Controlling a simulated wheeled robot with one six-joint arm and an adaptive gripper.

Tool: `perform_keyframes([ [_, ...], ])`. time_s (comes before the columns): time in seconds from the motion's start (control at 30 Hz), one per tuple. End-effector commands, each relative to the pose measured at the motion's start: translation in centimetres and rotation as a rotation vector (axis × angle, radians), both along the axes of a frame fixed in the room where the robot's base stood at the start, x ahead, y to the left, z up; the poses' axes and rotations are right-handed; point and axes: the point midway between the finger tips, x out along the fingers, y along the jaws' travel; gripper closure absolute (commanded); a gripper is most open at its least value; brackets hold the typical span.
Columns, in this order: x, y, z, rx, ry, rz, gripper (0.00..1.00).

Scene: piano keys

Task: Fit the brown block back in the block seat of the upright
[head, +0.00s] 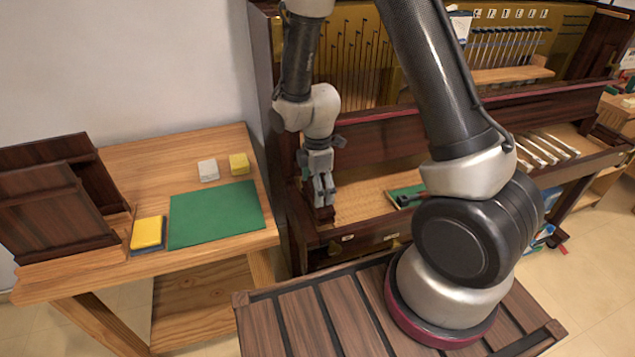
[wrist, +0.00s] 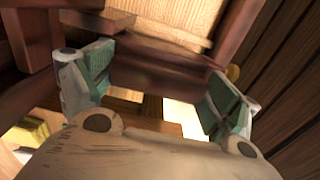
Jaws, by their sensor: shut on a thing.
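The upright (head: 376,135) is a dark red-brown piano with its front open, showing the action and a bare wooden key bed (head: 362,200). My gripper (head: 322,192) points down at the left end of the key bed. It is shut on the brown block (head: 324,214), which sits low beside the upright's left side wall. In the wrist view my gripper (wrist: 158,88) has its green-padded fingers at both ends of a dark brown block (wrist: 155,72). The block seat is hidden under the block and fingers. I cannot tell whether the block touches the bed.
A side table at left bears a green mat (head: 215,214), yellow and white small blocks (head: 208,170), and dark panels (head: 60,200) in a rack. A tool (head: 408,198) lies on a green pad on the key bed.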

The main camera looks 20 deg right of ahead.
Motion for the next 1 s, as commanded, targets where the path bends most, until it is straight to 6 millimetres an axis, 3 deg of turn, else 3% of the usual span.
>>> perform_keyframes([
  [0.6,0.0,0.0,-3.4,0.0,0.001,0.0,0.42],
  [1.0,0.0,0.0,-4.7,0.0,0.0,0.0,0.42],
])
